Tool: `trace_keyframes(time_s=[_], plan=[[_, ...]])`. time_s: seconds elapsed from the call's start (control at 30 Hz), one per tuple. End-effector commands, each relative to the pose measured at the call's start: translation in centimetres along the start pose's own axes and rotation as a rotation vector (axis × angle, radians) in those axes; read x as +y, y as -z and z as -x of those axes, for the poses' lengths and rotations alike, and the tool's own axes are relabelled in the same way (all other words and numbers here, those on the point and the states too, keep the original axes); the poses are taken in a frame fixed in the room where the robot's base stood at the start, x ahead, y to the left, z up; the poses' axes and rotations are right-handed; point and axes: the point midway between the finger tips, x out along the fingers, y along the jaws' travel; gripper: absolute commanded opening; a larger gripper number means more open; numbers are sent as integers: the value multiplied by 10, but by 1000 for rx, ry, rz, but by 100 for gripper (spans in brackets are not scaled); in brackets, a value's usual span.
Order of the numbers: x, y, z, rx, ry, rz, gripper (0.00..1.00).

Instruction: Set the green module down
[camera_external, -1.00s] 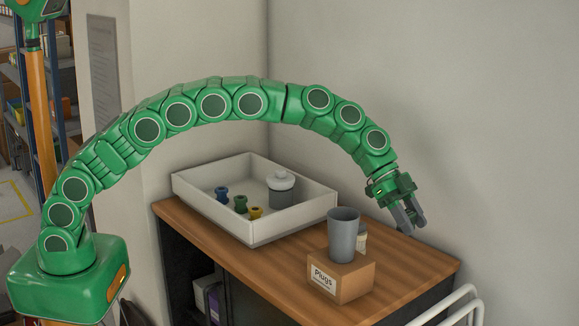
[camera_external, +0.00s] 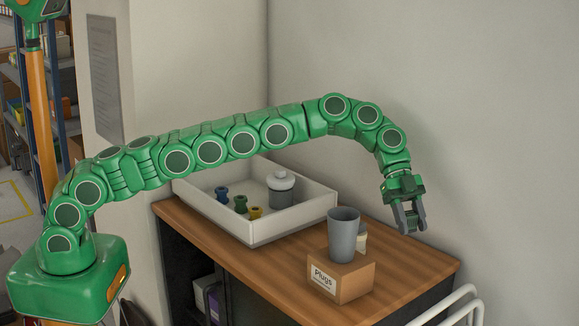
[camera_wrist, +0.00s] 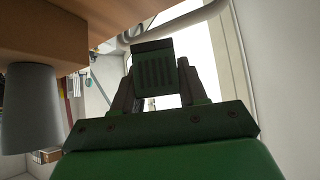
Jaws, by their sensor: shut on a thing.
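My gripper (camera_external: 411,224) is shut on the green module and points down by the right part of the wooden top (camera_external: 400,283), near the wall. In the wrist view the green module (camera_wrist: 154,66) is a dark green, ribbed block with a darker end, held between the two fingers of my gripper (camera_wrist: 156,88). In the external view the fingers mostly hide it. I cannot tell whether it touches the wooden top.
A grey cup (camera_external: 343,236) stands on a cardboard box marked Plugs (camera_external: 341,277), left of my gripper. A small pale item (camera_external: 361,238) is partly hidden behind the cup. A white tray (camera_external: 290,225) holds small coloured parts and a grey lidded jar (camera_external: 281,189).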

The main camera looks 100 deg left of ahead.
Motion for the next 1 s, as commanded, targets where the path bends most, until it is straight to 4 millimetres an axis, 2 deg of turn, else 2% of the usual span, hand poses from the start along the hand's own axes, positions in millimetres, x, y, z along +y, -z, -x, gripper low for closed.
trace_keyframes(time_s=[0.17, 0.4, 0.67, 0.9, 1.0], plan=[[0, -13, -10, 0, -6, -2, 7], [1, -38, -37, -1, -6, -3, 7], [1, -49, -47, 0, -5, -5, 7], [0, -69, -67, 0, -2, -4, 7], [0, -71, -69, 0, -2, -5, 7]])
